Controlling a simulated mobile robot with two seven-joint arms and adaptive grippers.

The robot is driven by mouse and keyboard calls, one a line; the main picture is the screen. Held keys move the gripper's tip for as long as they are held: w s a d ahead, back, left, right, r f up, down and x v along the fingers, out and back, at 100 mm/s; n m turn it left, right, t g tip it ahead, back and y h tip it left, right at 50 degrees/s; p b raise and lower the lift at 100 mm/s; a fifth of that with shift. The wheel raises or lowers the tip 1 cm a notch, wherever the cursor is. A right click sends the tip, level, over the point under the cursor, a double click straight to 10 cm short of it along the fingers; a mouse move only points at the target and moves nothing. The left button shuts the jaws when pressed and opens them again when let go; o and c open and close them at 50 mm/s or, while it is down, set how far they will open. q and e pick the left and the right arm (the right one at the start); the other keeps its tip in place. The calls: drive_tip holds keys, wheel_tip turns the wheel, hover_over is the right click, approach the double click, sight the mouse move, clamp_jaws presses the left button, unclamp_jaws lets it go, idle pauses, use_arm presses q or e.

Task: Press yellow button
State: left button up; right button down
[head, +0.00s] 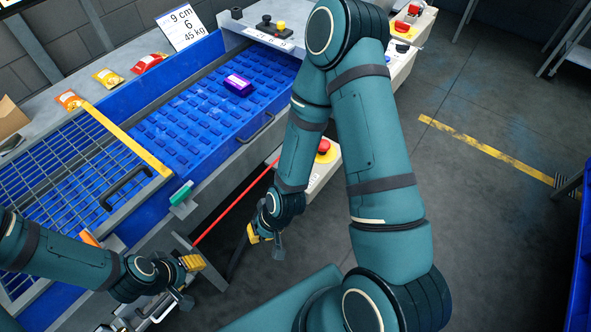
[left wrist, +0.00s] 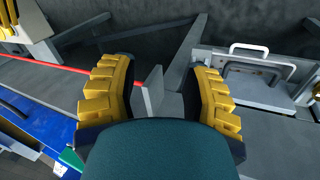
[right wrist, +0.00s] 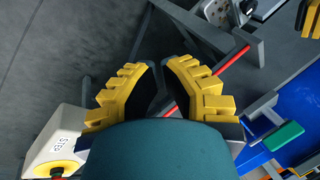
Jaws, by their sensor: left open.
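The yellow button (head: 281,25) stands beside black buttons on a grey control panel (head: 256,35) at the top of the head view. My right gripper (head: 265,237) hangs low in front of the machine, well apart from that button. In the right wrist view its yellow-padded fingers (right wrist: 163,75) come together with nothing seen between them. My left gripper (head: 190,280) is at the lower left, beside the machine's front corner. In the left wrist view its fingers (left wrist: 163,90) are wide apart and empty. The yellow button does not show in either wrist view.
A purple package (head: 238,85) lies on the blue conveyor. Several packets (head: 108,77) lie on the back ledge. A red stop button (head: 323,146) on a yellow base is behind my right forearm. A red bar (head: 232,205) and a green handle (head: 181,193) are near the front.

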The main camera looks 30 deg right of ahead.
use_arm(q)
drive_tip(key=o, duration=0.5)
drive_tip(key=shift+o, duration=1.3)
drive_tip(key=shift+s+f+b, duration=0.15)
drive_tip(key=shift+f+b, duration=0.4)
drive_tip(key=shift+s+f+b, duration=0.15)
drive_tip(key=shift+f+b, duration=0.35)
drive_tip(key=shift+s+d+f+b, duration=0.1)
drive_tip(key=shift+s+f+b, duration=0.2)
drive_tip(key=shift+f+b, duration=0.5)
use_arm(e)
drive_tip(key=w+d+r+m+t+h, duration=0.2)
drive_tip(key=w+d+m, duration=0.4)
drive_tip(key=w+d, duration=0.3)
drive_tip(key=w+d+r+m+t+h, duration=0.2)
drive_tip(key=w+d+r+m+h, duration=0.2)
drive_tip(key=d, duration=0.9)
drive_tip(key=w+m+h, duration=0.1)
drive_tip(key=w+m, duration=0.2)
drive_tip(key=w, duration=0.2)
drive_tip(key=shift+h, duration=0.4)
use_arm(q)
drive_tip(key=shift+f, duration=0.1)
use_arm(e)
drive_tip(key=shift+f, duration=0.1)
